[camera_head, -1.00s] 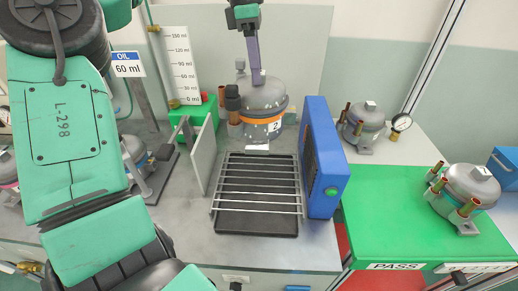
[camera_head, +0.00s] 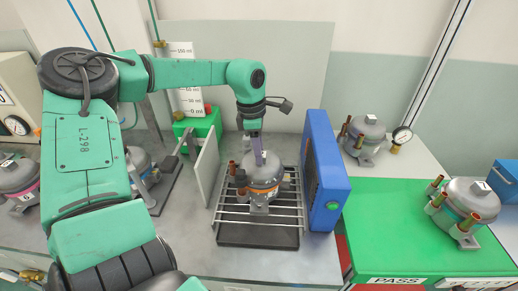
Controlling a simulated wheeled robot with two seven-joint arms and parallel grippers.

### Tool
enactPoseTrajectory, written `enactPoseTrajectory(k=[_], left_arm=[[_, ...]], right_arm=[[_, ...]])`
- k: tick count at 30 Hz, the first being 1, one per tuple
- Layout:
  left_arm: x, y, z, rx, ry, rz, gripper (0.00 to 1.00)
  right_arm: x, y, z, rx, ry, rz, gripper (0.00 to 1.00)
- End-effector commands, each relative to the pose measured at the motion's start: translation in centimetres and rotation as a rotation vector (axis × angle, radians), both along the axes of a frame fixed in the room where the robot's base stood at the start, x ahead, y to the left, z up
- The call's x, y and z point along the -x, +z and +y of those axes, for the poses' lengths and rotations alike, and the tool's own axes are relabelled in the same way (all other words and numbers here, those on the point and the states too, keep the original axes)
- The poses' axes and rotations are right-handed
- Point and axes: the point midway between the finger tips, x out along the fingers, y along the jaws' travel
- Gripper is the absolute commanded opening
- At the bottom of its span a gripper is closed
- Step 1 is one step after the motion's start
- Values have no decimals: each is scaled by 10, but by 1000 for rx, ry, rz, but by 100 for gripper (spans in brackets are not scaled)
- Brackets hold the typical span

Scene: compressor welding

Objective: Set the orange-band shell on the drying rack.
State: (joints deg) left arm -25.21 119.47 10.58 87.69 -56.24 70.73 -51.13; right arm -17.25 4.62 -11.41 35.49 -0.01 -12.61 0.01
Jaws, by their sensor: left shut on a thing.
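The orange-band shell (camera_head: 263,173) is a grey metal compressor shell with copper stubs. It is upright over the back and middle of the drying rack (camera_head: 229,219), a dark tray with thin metal bars. I cannot tell whether its feet touch the bars. My left gripper (camera_head: 258,160) comes down from above and is shut on the top of the shell. The fingertips are small and partly blend with the shell top. My right gripper is not in view.
A blue box with a dark grille (camera_head: 327,185) stands close on the rack's right. A pale upright plate (camera_head: 206,165) stands on its left. Other shells stand on the green PASS mat (camera_head: 390,230), at the back right and at the left.

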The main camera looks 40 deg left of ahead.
Motion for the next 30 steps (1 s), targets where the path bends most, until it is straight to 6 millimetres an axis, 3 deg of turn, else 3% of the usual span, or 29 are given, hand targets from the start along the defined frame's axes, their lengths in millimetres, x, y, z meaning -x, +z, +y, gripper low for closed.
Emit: enactPoseTrajectory(k=[4,5,6,7,19,30], left_arm=[[-1,-1,0,0,0,-2,0],[0,-1,0,-1,0,1,45],[0,-1,0,-1,0,1,60],[0,-1,0,-1,0,1,67],[-1,8,1,-2,1,-4,67],[6,99,11,-4,2,-3,67]], right_arm=[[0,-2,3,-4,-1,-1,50],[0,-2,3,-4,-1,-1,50],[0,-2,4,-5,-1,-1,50],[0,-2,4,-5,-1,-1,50],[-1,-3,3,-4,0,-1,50],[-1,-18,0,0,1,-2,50]])
